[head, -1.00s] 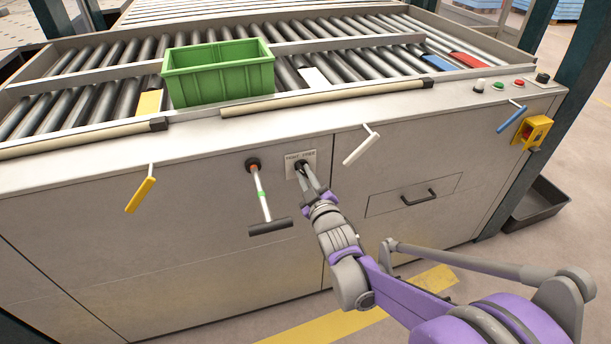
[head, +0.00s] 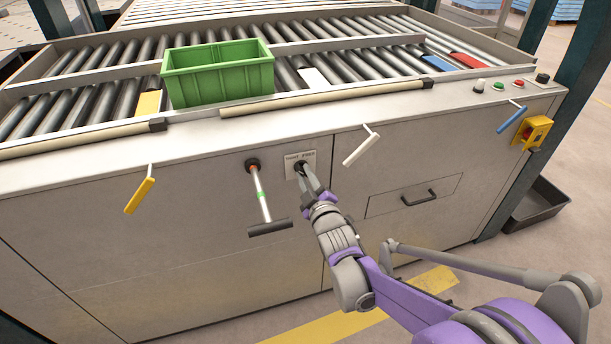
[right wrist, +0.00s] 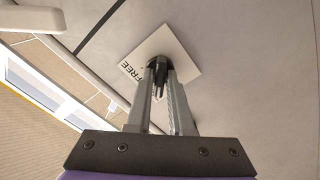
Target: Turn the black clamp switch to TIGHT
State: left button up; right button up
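The black clamp switch (right wrist: 160,66) sits on a pale label plate (head: 293,157) on the machine's front panel. The plate reads TIGHT at left and FREE at right in the head view. My right gripper (head: 303,172) is at the switch, its fingers pointing into the panel and covering much of the knob. In the right wrist view, the two fingers (right wrist: 160,80) lie on either side of the switch, with its dark grip between them. I cannot tell whether they press on it. The switch's exact setting is hard to read. My left gripper is not in view.
Left of the switch, a T-handled lever (head: 264,205) hangs from the panel. A white lever (head: 361,148) is close at right; a yellow lever (head: 140,195) and a blue lever (head: 512,119) are farther out. A green crate (head: 218,75) stands on the rollers above.

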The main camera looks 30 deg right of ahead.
jog(key=o, duration=0.3)
jog(key=p+v, duration=0.1)
jog(key=v, duration=1)
jog(key=shift+w, duration=0.1)
